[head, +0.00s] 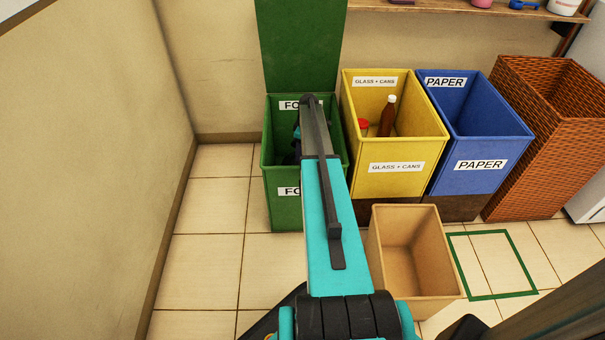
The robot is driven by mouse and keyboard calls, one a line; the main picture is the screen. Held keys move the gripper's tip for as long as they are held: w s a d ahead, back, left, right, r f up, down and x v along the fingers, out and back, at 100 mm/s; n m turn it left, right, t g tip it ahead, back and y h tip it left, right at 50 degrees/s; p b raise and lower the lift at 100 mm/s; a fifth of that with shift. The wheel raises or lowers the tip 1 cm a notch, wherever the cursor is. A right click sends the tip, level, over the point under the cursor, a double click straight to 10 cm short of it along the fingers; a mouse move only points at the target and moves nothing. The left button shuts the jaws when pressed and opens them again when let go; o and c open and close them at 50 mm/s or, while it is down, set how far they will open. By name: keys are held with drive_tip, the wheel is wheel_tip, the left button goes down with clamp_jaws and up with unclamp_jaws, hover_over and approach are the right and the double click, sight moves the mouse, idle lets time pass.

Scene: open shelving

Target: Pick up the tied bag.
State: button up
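The green bin (279,200) stands at the left of the row with its lid (300,45) raised, and its label is partly covered by my arm. My arm reaches over the front of this bin. A small teal and black part of my wrist or gripper (297,136) shows inside it, left of the arm. The fingers are hidden, so I cannot see whether they are open or shut. Dark shapes lie low in the bin, but I cannot make out a tied bag among them or anywhere else.
A yellow glass and cans bin (396,151) holds a brown bottle (387,116) and a red-topped item (363,124). Beside it are a blue paper bin (480,137) and a wicker basket (540,140). An empty tan bin (414,290) stands in front. A wall (110,130) bounds the left.

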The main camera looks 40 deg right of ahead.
drive_tip(key=shift+c, duration=0.5)
clamp_jaws()
drive_tip(key=shift+r, duration=0.1)
drive_tip(key=shift+d+r, duration=0.1)
drive_tip(key=shift+r+p, duration=1.4)
drive_tip(key=shift+r, duration=3.45)
